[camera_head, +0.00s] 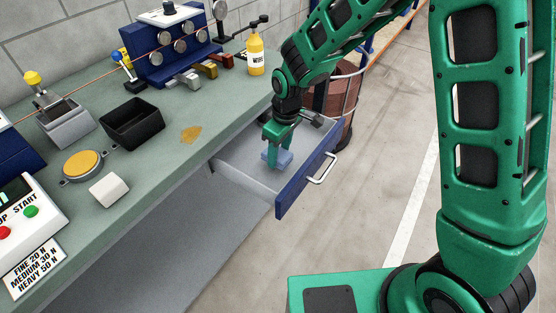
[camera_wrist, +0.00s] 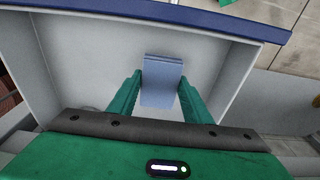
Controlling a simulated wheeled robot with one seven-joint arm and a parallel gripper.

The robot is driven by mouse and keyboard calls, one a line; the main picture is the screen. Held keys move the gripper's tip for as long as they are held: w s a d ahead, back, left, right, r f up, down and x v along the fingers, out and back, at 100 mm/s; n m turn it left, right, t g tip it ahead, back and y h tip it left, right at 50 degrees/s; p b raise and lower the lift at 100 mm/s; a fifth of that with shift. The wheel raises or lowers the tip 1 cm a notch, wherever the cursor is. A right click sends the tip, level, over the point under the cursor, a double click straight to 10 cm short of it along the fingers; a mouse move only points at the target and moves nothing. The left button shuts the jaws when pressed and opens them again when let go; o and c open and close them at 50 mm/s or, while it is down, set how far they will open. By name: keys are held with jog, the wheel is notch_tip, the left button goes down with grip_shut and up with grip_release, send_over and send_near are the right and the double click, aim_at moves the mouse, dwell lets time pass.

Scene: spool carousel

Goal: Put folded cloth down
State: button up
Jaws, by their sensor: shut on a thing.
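The folded cloth (camera_head: 284,158) is light blue and small. It is between the fingers of my gripper (camera_head: 276,153), inside the open drawer (camera_head: 240,176) of the workbench. In the wrist view the cloth (camera_wrist: 162,78) shows as a blue folded pad, with a green finger of my gripper (camera_wrist: 160,88) at each side, shut on it. The pale drawer floor lies below it. I cannot tell whether the cloth touches the floor.
The drawer has a blue front with a metal handle (camera_head: 322,168). On the green benchtop (camera_head: 150,165) are a black bin (camera_head: 133,122), a yellow bottle (camera_head: 255,54), a white block (camera_head: 109,190) and an orange stain (camera_head: 190,134). A brown barrel (camera_head: 340,92) stands behind the drawer.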

aim_at(279, 161)
jog(key=shift+f, duration=1.85)
jog(key=shift+f, duration=0.1)
jog(key=o, duration=1)
